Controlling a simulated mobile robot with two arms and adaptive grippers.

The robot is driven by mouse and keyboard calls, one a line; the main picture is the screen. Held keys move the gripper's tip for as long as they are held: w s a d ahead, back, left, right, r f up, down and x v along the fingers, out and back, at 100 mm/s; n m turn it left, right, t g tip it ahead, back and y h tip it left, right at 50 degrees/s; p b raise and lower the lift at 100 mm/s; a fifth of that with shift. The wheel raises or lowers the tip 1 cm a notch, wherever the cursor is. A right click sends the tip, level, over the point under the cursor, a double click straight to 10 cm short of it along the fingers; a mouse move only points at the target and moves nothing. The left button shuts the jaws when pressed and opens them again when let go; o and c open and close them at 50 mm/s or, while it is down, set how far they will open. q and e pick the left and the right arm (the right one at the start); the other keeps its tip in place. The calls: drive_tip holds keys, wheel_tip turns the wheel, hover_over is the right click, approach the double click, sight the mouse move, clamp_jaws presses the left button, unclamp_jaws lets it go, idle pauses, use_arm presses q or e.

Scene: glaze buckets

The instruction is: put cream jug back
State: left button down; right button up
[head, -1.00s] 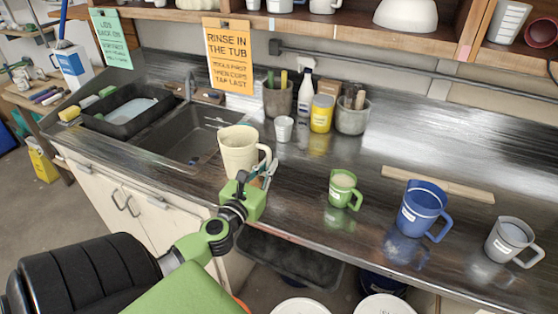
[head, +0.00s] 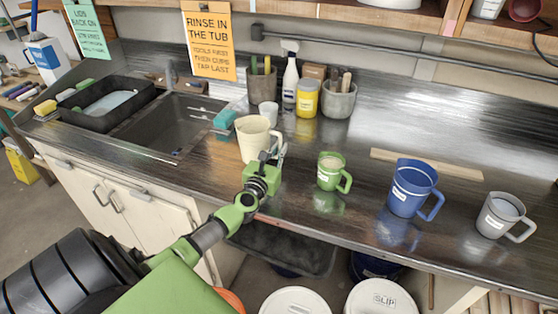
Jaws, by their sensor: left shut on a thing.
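The cream jug (head: 252,138) is between the fingers of my left gripper (head: 271,158), at the counter's front part, right of the sink. My left gripper is shut on it from the front right, where its handle is. The jug looks upright; I cannot tell whether its base touches the counter. A green jug (head: 331,172), a blue jug (head: 412,190) and a grey jug (head: 501,216) stand in a row to the right. My right gripper is not in view.
The sink (head: 176,128) holds a black tub (head: 105,103) at its left. A spray bottle (head: 290,80), a yellow jar (head: 306,98) and tool pots stand behind the jug. A wooden strip (head: 425,164) lies behind the other jugs. Lidded buckets (head: 383,300) stand below the counter edge.

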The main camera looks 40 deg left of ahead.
use_arm(q)
drive_tip(key=shift+f+b, duration=0.45)
drive_tip(key=shift+f, duration=0.85)
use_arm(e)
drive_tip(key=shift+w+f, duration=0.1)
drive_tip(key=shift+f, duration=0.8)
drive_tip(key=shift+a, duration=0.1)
use_arm(q)
drive_tip(key=shift+f, duration=0.15)
drive_tip(key=c, duration=2.2)
unclamp_jaws()
drive_tip(key=shift+f, duration=0.1)
drive_tip(key=shift+o, duration=0.2)
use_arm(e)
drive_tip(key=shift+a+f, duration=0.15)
use_arm(q)
drive_tip(key=shift+r, duration=0.2)
drive_tip(key=shift+s+d+f, duration=0.15)
drive_tip(key=shift+s, duration=0.15)
drive_tip(key=v, duration=1.1)
drive_tip(key=shift+s+b, duration=0.25)
drive_tip(key=shift+b, duration=0.1)
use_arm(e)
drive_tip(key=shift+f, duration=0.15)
